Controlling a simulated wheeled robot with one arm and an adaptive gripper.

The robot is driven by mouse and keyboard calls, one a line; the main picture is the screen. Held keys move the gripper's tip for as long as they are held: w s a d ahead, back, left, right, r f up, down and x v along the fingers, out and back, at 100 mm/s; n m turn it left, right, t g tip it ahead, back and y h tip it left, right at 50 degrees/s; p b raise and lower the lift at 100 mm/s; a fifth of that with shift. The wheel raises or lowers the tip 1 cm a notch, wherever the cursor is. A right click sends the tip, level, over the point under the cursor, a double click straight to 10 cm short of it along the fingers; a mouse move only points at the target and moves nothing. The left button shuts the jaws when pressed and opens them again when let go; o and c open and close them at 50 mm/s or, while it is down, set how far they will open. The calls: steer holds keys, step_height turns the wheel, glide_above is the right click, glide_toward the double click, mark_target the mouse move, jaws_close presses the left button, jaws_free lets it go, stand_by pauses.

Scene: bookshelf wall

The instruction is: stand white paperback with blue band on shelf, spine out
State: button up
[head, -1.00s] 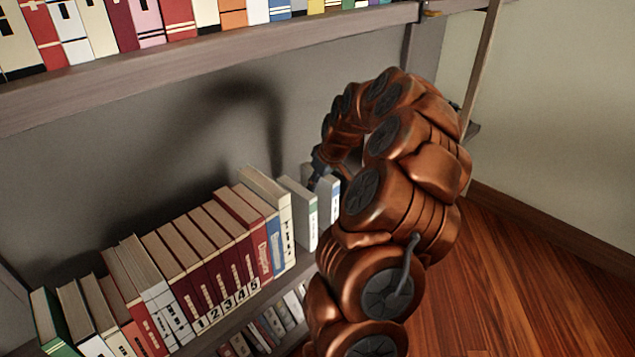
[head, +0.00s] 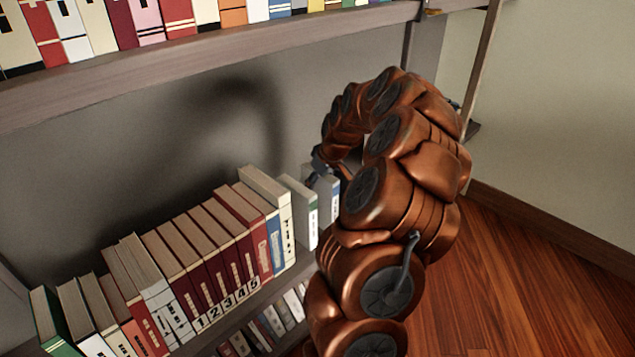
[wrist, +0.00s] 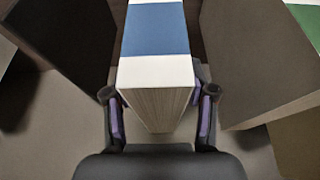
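The white paperback with the blue band (head: 333,192) stands upright on the shelf at the right end of the row, spine facing out, partly hidden by my arm in the head view. In the wrist view the paperback (wrist: 157,68) shows its white spine, blue band and page edges between my fingers. My gripper (wrist: 160,112) is over the top of the book, with its two fingers spread to either side and a narrow gap visible at the left finger. In the head view my gripper (head: 322,165) is small and mostly hidden behind my arm.
A row of books (head: 200,265) fills the shelf further left. The upper shelf board (head: 220,62) runs overhead. A dark panel (wrist: 62,45) is left in the wrist view.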

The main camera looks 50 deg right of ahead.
steer(key=v, duration=1.2)
steer(key=shift+s+a, duration=0.1)
steer(key=shift+s, duration=0.05)
stand_by(0.5)
